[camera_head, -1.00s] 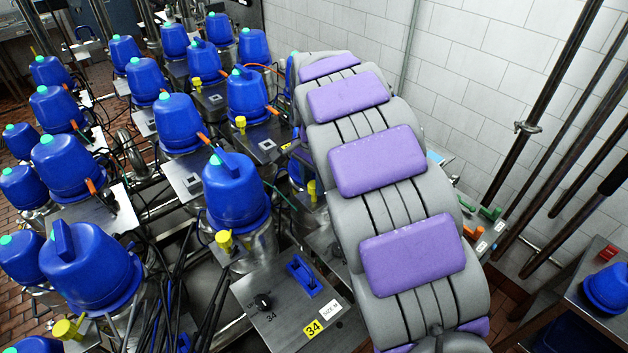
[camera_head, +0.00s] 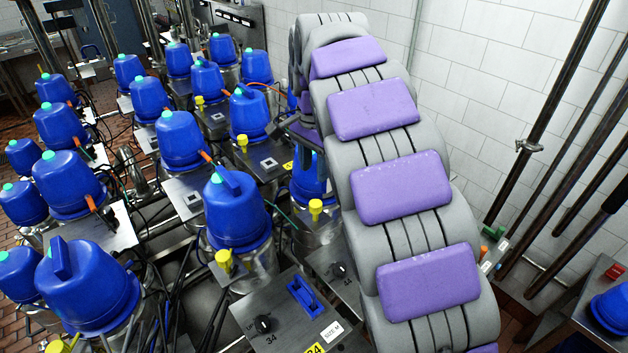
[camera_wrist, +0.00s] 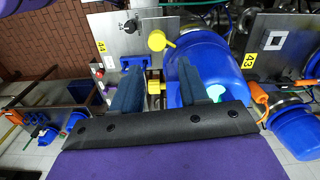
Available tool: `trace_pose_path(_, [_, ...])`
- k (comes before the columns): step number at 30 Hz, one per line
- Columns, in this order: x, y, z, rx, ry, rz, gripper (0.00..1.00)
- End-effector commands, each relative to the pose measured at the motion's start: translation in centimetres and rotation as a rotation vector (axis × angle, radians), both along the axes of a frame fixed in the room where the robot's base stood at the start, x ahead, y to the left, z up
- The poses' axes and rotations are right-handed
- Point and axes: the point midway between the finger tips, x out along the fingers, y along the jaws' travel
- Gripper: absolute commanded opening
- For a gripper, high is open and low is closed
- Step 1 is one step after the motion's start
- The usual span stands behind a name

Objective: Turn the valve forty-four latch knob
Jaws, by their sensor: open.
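The valve forty-four panel (camera_head: 332,283) is a grey metal plate, partly hidden behind my arm in the head view. Its black knob (camera_head: 339,270) shows beside the number 44. In the wrist view, the black knob (camera_wrist: 130,26) is at the top, left of centre, near a yellow 44 label (camera_wrist: 102,47). A blue handle (camera_wrist: 135,62) sits on the same plate, close to my left finger. My gripper (camera_wrist: 160,68) is open, with two dark fingers pointing towards the panel and nothing seen between them but background parts. The knob is beyond the fingertips, apart from them.
A blue canister (camera_wrist: 205,65) with a yellow knob (camera_wrist: 157,40) stands behind and beside my right finger. Panel 43 (camera_wrist: 262,55) is at the right. In the head view, panel 34 (camera_head: 275,318) is at front centre, with rows of blue canisters left and a tiled wall right.

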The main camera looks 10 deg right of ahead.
Motion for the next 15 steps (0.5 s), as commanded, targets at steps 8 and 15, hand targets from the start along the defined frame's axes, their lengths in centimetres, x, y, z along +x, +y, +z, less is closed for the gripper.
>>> trace_pose_path(8, [0.1,0.0,3.6,-0.001,-0.005,0.001,0.44])
trace_pose_path(15, [0.1,0.1,6.4,0.000,-0.001,0.001,0.44])
